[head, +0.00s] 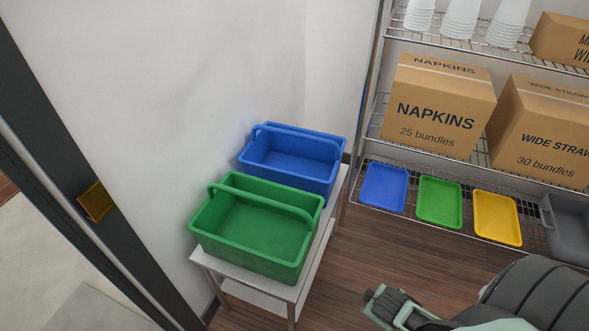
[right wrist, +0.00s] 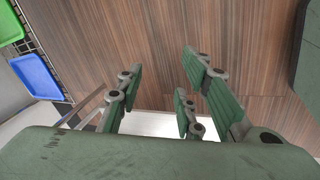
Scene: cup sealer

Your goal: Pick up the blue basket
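The blue basket (head: 297,173) stands upright and empty at the back of a small bench against the wall, its handle raised across the top. A green basket (head: 250,256) stands in front of it on the same bench, close to it. My right gripper (head: 383,304) is low at the right of the bench in the head view, apart from both baskets. The right wrist view shows its fingers (right wrist: 160,80) spread, with only floor and a pale surface between them. My left gripper is not in view.
The grey bench (head: 246,303) stands by the wall. A wire rack to the right holds napkin (head: 437,115) and straw boxes, cups, and blue (head: 384,187), green (head: 439,202) and yellow (head: 497,218) trays. A dark door frame (head: 60,120) is at left. Wooden floor (head: 345,260) is clear.

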